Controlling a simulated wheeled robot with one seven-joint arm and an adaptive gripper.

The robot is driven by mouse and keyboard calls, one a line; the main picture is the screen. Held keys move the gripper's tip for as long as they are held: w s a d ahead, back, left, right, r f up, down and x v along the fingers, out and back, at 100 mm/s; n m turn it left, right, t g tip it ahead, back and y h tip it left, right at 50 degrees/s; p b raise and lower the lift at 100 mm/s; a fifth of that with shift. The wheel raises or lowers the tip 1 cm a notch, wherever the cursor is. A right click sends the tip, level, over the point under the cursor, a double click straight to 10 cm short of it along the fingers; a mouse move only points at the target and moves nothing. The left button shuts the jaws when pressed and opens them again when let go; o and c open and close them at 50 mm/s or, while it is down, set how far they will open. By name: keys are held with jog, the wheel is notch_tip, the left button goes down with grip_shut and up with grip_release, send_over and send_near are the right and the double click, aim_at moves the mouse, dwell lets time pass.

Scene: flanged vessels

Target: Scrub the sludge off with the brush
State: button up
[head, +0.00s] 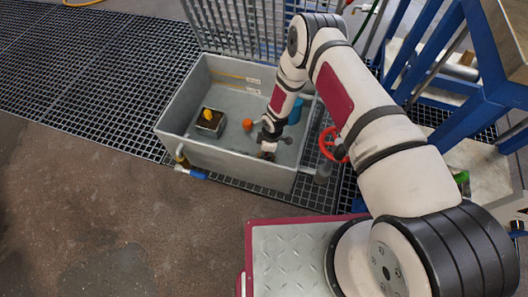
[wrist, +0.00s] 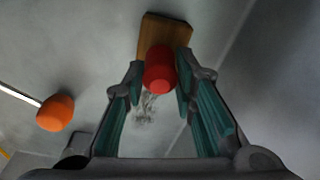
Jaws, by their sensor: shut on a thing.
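My gripper (wrist: 160,72) is shut on the red knob of the brush (wrist: 166,33) in the wrist view. The brush has a wooden block, and its bristles are hidden beneath. A dark smudge of sludge (wrist: 146,108) shows on the grey surface just beside the brush, partly hidden by the knob. In the head view my gripper (head: 270,140) is down inside the grey tank (head: 215,155), near its front right wall. The brush (head: 266,154) shows there as a small brown patch under the gripper.
An orange-headed tool with a thin rod (wrist: 56,113) lies left of the gripper. A dark box with a yellow thing (head: 210,121) stands in the tank's left half. A blue object (head: 295,111) is behind the gripper. A red handwheel (head: 331,143) is outside the right wall.

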jog(key=shift+w+a+b, duration=0.25)
jog(key=shift+a+b, duration=0.25)
jog(key=shift+a, duration=0.3)
grip_shut()
jog(key=shift+w+a+r+b, duration=0.1)
jog(key=shift+w+a+b, duration=0.15)
jog(key=shift+a, duration=0.45)
jog(key=shift+w+a+b, duration=0.2)
jog(key=shift+w+a, duration=0.05)
jog(key=shift+a, duration=0.4)
jog(key=shift+a, duration=0.1)
jog(key=shift+w+a, duration=0.25)
jog(key=shift+a, duration=0.4)
jog(key=shift+w+a, duration=0.25)
jog(key=shift+a, duration=0.45)
jog(key=shift+w+a, duration=0.25)
jog(key=shift+a, duration=0.4)
jog(key=shift+a, duration=0.1)
jog(key=shift+w+a, duration=0.25)
jog(key=shift+a, duration=0.45)
jog(key=shift+w+a, duration=0.25)
jog(key=shift+a, duration=0.45)
jog(key=shift+w+a, duration=0.25)
jog(key=shift+a, duration=0.45)
jog(key=shift+a, duration=0.1)
